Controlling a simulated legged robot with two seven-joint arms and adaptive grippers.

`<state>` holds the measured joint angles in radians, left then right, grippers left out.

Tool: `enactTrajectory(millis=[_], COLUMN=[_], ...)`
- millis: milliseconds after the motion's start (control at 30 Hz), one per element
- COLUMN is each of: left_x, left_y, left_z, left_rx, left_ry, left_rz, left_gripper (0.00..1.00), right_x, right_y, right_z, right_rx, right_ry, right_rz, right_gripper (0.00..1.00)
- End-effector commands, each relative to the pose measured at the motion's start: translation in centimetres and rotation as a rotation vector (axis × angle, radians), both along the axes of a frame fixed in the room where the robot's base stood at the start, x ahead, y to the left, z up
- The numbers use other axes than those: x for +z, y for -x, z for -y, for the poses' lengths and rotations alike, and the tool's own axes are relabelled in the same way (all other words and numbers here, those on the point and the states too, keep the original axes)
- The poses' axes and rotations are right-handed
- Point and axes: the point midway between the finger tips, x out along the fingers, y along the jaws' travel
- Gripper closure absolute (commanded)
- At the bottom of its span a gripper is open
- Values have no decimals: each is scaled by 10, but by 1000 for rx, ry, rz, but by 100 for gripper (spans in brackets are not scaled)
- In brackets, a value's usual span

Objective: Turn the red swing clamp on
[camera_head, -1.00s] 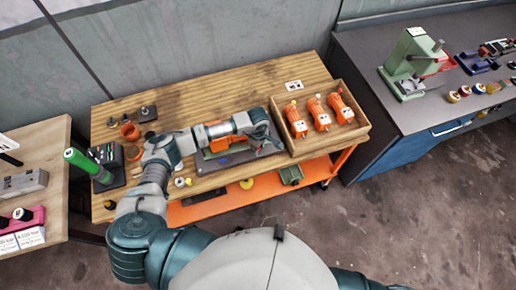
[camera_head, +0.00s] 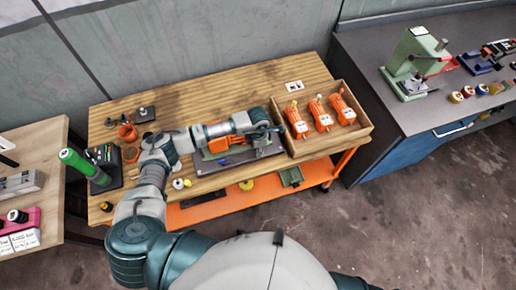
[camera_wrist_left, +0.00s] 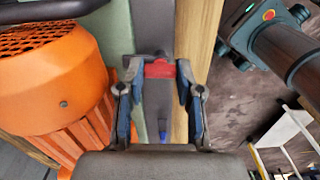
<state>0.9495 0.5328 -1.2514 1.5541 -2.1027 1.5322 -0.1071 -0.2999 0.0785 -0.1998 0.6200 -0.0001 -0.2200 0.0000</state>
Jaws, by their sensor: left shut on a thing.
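The red swing clamp (camera_wrist_left: 160,69) shows in the left wrist view between the fingertips of my left gripper (camera_wrist_left: 157,80). The gripper is shut on it. A dark bar with a blue tip (camera_wrist_left: 162,134) lies in line below the red part. In the head view my left gripper (camera_head: 263,131) is over the right end of the fixture plate (camera_head: 210,166) on the wooden workbench. There the clamp is too small and covered to make out. An orange ribbed motor (camera_wrist_left: 50,85) stands left of the gripper in the wrist view. My right gripper is not in view.
A wooden tray (camera_head: 363,133) with several orange motors stands right of the fixture. A green-handled tool in a black holder (camera_head: 101,181) is at the left end. The wooden workbench (camera_head: 215,95) is mostly clear behind my arm. A grey bench (camera_head: 365,55) stands to the right.

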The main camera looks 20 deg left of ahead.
Motion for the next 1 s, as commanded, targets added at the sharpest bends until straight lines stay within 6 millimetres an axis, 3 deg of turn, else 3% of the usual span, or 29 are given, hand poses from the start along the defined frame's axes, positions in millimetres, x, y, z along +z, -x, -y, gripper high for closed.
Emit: enactTrajectory(millis=[733,767,833,867,1000], left_x=[2,2,2,2,1], left_y=[-3,-3,-3,-2,-1], left_z=[-1,-1,-1,-1,-1], left_rx=[94,94,93,93,91], left_ry=[0,0,0,1,0], left_rz=[7,7,7,6,4], left_gripper=[100,62,45,40,40], right_x=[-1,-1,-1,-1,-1], right_y=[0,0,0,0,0], right_z=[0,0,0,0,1], right_rx=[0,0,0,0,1], right_ry=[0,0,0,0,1], right_rz=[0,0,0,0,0], right_gripper=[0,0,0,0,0])
